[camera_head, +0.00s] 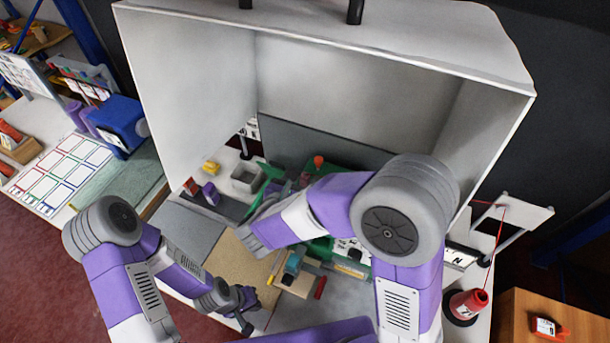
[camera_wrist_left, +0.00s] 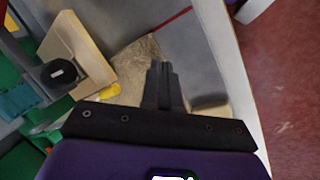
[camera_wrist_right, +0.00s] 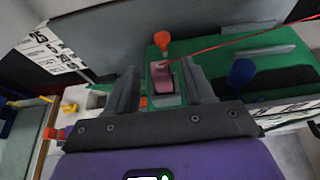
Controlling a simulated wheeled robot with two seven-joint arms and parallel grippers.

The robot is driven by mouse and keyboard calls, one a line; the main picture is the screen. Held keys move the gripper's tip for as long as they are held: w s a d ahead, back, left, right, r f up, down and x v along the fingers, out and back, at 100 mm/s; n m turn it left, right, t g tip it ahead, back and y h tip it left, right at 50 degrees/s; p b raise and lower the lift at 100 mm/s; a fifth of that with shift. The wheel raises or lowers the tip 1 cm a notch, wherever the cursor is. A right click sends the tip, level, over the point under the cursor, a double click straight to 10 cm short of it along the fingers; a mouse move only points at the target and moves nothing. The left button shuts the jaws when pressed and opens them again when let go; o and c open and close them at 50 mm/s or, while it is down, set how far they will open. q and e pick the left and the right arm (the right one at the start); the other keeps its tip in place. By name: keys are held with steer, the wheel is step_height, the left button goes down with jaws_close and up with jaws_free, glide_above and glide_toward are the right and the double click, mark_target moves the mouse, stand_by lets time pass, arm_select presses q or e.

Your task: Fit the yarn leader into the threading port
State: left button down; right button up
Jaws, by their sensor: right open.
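In the right wrist view, a pink block (camera_wrist_right: 159,76), probably the yarn leader, sits by a grey fitting on a green machine (camera_wrist_right: 225,65). Red yarn runs from it toward the upper right. My right gripper (camera_wrist_right: 160,88) is open, its fingers on either side of the pink block; contact cannot be told. In the head view my right arm hides much of the green machine. My left gripper (camera_wrist_left: 164,80) has its fingers together and empty, low over the bench front in the head view (camera_head: 246,318). I cannot clearly make out the threading port.
A red yarn spool (camera_head: 468,303) stands at the right, its yarn running up to a white frame (camera_head: 515,218). An orange knob (camera_wrist_right: 162,40) and a blue knob (camera_wrist_right: 242,72) rise from the machine. A wooden block (camera_wrist_left: 80,50) lies near my left gripper. White hood walls surround the bench.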

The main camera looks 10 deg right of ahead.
steer(key=v, duration=0.9)
steer(key=shift+s+a+r, duration=0.15)
steer(key=shift+s+a, duration=0.05)
steer(key=shift+s, duration=0.1)
